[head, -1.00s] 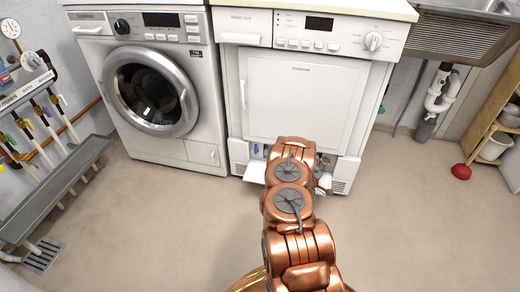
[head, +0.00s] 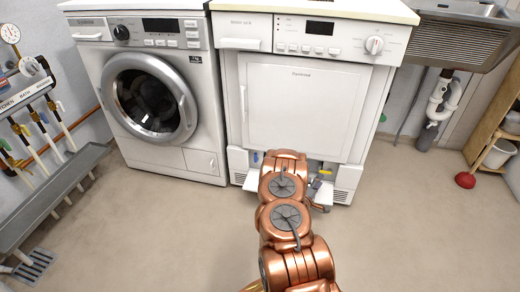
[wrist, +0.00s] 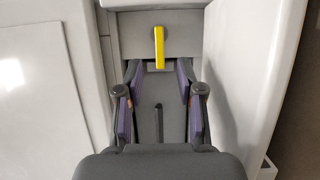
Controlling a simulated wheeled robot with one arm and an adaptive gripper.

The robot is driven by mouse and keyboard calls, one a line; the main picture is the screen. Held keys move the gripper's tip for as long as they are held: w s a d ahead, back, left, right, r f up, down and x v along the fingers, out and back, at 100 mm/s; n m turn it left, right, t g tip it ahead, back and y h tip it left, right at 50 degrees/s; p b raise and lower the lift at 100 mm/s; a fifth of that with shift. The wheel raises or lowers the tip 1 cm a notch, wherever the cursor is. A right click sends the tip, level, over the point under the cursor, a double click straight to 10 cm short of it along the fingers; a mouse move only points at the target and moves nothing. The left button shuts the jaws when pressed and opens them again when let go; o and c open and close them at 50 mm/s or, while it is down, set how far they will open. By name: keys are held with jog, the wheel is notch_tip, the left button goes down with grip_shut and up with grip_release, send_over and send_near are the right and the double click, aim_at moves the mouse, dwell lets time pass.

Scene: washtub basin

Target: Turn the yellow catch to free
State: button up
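The yellow catch (wrist: 159,48) is a short upright bar on a grey panel, near the top centre of the wrist view. Its long side runs up and down in that view. My gripper (wrist: 157,85) is open, with one dark finger to the lower left of the catch and one to the lower right. The fingertips appear apart from the catch, with nothing held between them. In the head view, my gripper (head: 320,190) is low at the front of the white dryer (head: 305,100), partly hidden by my copper arm.
White walls flank the grey recess (wrist: 150,105) closely on both sides in the wrist view. A silver washing machine (head: 195,150) stands left of the dryer. A red plunger cup (head: 465,180) and wooden shelf (head: 490,125) are at the right. The floor (head: 150,230) in front is clear.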

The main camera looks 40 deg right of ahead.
jog(key=p+v, duration=0.1)
jog(key=v, duration=0.2)
jog(key=shift+r, duration=0.15)
jog(key=w+a+r+t+y+p, duration=0.1)
jog(key=w+a+r+y+p, duration=0.2)
jog(key=w+a+r, duration=0.4)
jog(key=w+a+r+m+t+y+p, duration=0.1)
jog(key=w+a+r+p, duration=0.4)
jog(key=w, duration=0.7)
jog(key=shift+a+r+t+y, duration=0.7)
jog(key=shift+a+r+y, duration=0.35)
jog(key=shift+y, duration=0.25)
